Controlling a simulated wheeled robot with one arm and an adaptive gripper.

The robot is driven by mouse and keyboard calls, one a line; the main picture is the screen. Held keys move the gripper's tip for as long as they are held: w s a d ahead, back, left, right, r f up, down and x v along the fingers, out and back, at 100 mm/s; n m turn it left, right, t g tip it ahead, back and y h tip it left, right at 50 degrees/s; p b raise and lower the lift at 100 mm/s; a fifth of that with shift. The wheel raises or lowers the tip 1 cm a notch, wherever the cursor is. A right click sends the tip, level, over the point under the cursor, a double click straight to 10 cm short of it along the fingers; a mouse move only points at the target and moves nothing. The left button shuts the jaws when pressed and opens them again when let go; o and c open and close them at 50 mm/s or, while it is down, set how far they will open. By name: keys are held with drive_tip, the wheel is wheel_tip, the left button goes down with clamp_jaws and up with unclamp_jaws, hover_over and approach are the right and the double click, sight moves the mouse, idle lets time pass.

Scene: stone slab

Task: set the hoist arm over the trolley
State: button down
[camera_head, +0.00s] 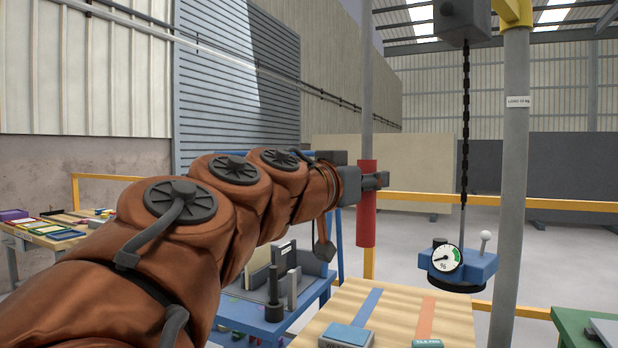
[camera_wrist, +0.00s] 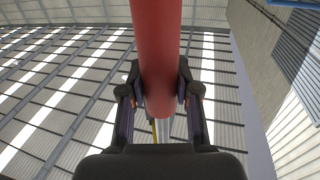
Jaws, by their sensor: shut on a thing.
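My gripper (camera_head: 375,182) is shut on a red grip sleeve (camera_head: 366,215) on an upright grey pole; the wrist view shows its fingers (camera_wrist: 158,98) on both sides of the red sleeve (camera_wrist: 158,50). The pole's top is out of view. The hoist (camera_head: 462,20) hangs at the upper right beside a yellow bracket (camera_head: 514,12). Its black chain (camera_head: 465,125) carries a blue lifter (camera_head: 475,266) with a round gauge, beyond the wooden table's right side. A blue trolley (camera_head: 272,322) with upright slabs stands at lower middle, partly hidden by my arm.
A wooden table (camera_head: 395,310) with blue and orange stripes stands at the front. A grey post (camera_head: 514,170) with a load label rises at the right. Yellow rails (camera_head: 560,204) run behind. A workbench (camera_head: 40,238) is at left, a green table (camera_head: 575,325) at right.

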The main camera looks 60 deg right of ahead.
sight(366, 118)
drive_tip(key=shift+s+f, duration=0.2)
drive_tip(key=shift+f, duration=0.2)
drive_tip(key=c, duration=0.8)
unclamp_jaws()
drive_tip(key=shift+w+a+r, duration=0.1)
drive_tip(key=shift+a, duration=0.05)
drive_tip(key=shift+c, duration=0.2)
drive_tip(key=shift+r, duration=0.1)
drive_tip(key=shift+r, duration=0.1)
drive_tip(key=shift+r, duration=4.85)
